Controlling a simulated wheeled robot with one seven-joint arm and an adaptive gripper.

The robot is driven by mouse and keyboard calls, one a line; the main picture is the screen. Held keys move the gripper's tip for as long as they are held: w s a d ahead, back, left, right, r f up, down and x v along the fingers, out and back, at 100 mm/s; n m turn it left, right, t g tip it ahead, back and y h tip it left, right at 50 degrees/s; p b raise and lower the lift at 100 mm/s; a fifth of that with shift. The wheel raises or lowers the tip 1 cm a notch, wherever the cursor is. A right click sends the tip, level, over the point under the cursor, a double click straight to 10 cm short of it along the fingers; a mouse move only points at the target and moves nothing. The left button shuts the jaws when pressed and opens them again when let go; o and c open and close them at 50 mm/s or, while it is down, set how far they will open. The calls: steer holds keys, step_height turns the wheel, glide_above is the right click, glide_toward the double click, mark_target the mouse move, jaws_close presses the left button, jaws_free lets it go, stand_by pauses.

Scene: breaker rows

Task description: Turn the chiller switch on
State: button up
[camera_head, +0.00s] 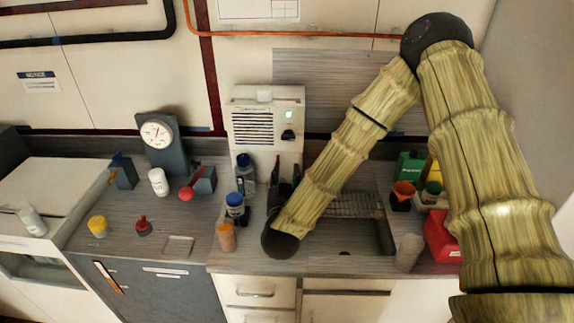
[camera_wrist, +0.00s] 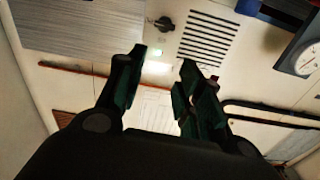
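A white vented box (camera_head: 266,102) stands against the back wall in the head view; I cannot read its label, so I cannot confirm it is the chiller. Its front has a black rotary knob (camera_head: 288,135) and a small lit greenish lamp (camera_head: 289,115). In the wrist view the knob (camera_wrist: 164,23) sits beyond the fingertips, next to the vent slots (camera_wrist: 208,40), with the glowing lamp (camera_wrist: 155,52) close by. My gripper (camera_wrist: 160,66) is open and empty, its two fingers apart. In the head view my gripper (camera_head: 284,180) is below the knob, partly hidden by my arm.
Bottles with blue caps (camera_head: 235,205) and an orange-brown cup (camera_head: 226,237) stand close left of my gripper. A sink (camera_head: 365,235) lies to the right. A dial gauge (camera_head: 157,134) and a red-knobbed lever (camera_head: 187,193) stand farther left.

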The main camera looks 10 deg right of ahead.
steer(key=v, duration=0.3)
steer(key=shift+s, duration=0.1)
steer(key=shift+f, duration=0.1)
stand_by(0.3)
steer(key=s+f+n+g+y, duration=0.1)
steer(key=s+f+g, duration=0.1)
steer(key=s+f, duration=0.2)
steer(key=s+f+n+g+y, duration=0.1)
steer(key=s+f, duration=0.3)
steer(key=f, duration=0.7)
steer(key=s+f+n+g+y, duration=0.1)
steer(key=s+f+g+y, duration=0.2)
steer(key=f, duration=0.4)
steer(key=shift+s+a+f+g, duration=0.3)
steer(key=shift+s+g, duration=0.2)
steer(key=shift+s, duration=0.05)
steer(key=s+d+f+g, duration=0.3)
steer(key=s+f, duration=0.1)
steer(key=s, duration=0.5)
steer(key=s+d+f+g, duration=0.2)
steer(key=s+f+g, duration=0.2)
steer(key=s, duration=0.5)
steer(key=s+d+f+g, duration=0.3)
steer(key=s+f, duration=0.2)
steer(key=s, duration=0.4)
step_height(320, 180, down, 9)
steer(key=b, duration=1)
steer(key=shift+d+f+n, duration=0.15)
steer(key=shift+f+n, duration=0.05)
steer(key=shift+n, duration=0.2)
